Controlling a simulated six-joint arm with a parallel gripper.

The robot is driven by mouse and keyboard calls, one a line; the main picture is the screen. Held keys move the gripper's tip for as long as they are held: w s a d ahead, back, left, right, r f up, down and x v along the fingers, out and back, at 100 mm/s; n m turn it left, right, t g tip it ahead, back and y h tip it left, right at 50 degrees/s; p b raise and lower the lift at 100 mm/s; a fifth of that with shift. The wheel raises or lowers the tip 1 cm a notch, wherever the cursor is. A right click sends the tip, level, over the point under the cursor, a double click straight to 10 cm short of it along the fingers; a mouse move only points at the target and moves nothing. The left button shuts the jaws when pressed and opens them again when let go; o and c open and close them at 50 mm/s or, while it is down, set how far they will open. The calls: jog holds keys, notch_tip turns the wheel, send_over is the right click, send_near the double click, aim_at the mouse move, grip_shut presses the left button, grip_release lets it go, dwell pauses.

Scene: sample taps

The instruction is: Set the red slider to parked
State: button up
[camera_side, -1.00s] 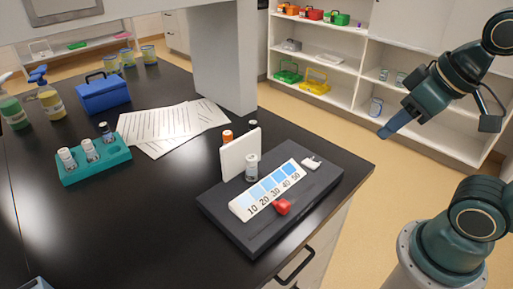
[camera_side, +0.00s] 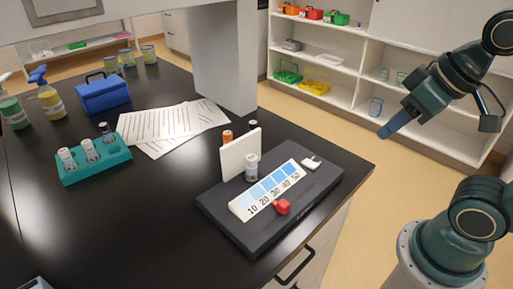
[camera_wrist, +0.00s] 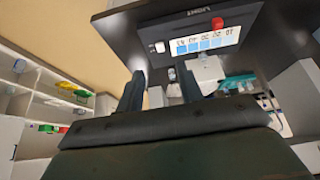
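The red slider (camera_side: 282,207) sits on the dark base (camera_side: 250,234), at the front edge of the white scale strip (camera_side: 240,206) marked 10 to 50. It is close to the 20 and 30 marks. It also shows in the wrist view (camera_wrist: 218,23), where the scale appears upside down. I cannot make out a parked mark. My gripper (camera_side: 388,131) is in the air to the right of the table, well apart from the slider. In the wrist view its two fingers (camera_wrist: 162,92) stand apart with nothing held between them.
A capped vial (camera_side: 251,168) stands behind the scale, before a white upright panel (camera_side: 236,155). A white knob (camera_side: 312,162) sits at the base's far right. A teal rack (camera_side: 95,163) of vials, papers (camera_side: 168,125) and a blue box (camera_side: 104,95) are further left. The table front is clear.

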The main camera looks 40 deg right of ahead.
jog(key=shift+o, duration=0.6)
jog(key=g, duration=0.6)
send_over(284, 203)
notch_tip(284, 203, down, 4)
jog(key=shift+r, duration=0.15)
jog(key=shift+f, duration=6.9)
grip_shut()
